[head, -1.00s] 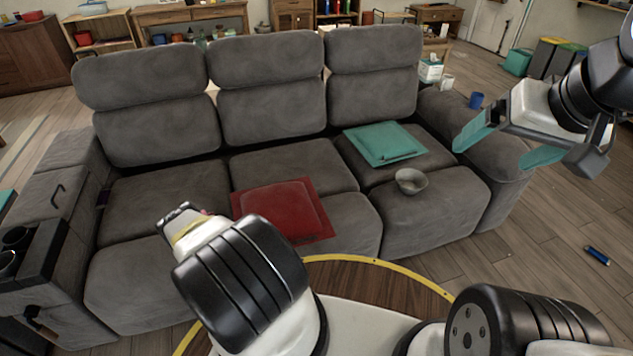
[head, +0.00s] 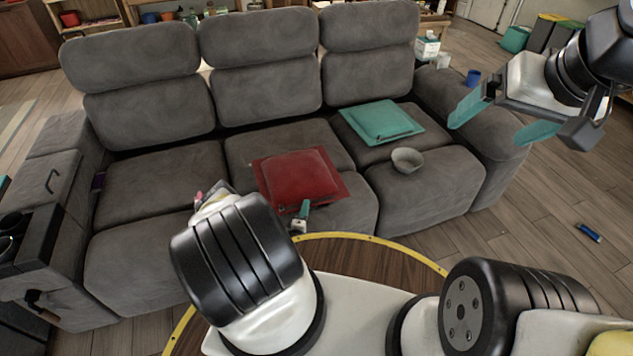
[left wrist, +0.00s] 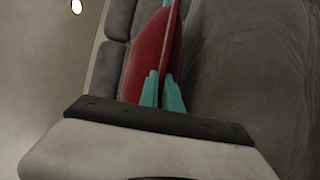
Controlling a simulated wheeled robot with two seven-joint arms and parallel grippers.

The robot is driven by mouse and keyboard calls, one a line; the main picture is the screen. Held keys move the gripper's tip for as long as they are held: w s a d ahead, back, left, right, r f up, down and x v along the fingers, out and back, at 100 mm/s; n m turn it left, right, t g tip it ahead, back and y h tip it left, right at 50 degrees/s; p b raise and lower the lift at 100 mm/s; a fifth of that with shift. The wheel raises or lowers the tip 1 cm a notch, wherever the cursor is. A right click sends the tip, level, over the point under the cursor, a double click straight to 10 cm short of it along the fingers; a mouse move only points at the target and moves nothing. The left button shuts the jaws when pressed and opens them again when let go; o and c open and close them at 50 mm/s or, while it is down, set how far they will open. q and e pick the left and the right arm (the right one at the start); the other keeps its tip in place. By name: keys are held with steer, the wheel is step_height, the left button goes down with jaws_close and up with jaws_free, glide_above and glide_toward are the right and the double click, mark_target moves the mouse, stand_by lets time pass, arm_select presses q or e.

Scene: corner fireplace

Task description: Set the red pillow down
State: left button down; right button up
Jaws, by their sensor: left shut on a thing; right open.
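The red pillow (head: 297,176) is over the middle seat of the grey sofa (head: 160,175) in the head view. My left gripper (head: 304,210) is shut on its near edge; one teal fingertip shows there, and my own arm hides most of the gripper. In the left wrist view the red pillow (left wrist: 152,58) sits between the two teal fingers of the left gripper (left wrist: 161,88). I cannot tell whether the pillow's underside touches the seat. My right gripper (head: 503,119) is open and empty, in the air near the sofa's right armrest.
A teal pillow (head: 381,122) and a grey bowl (head: 408,160) are on the right seat. The left seat is clear. A round wooden table (head: 345,258) with a yellow rim stands in front of the sofa. A blue object (head: 588,232) lies on the floor at right.

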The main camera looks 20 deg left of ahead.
arm_select(q)
steer(key=shift+f, duration=0.25)
steer(key=c, duration=1.5)
jaws_free()
steer(key=shift+f, duration=0.15)
steer(key=shift+c, duration=0.2)
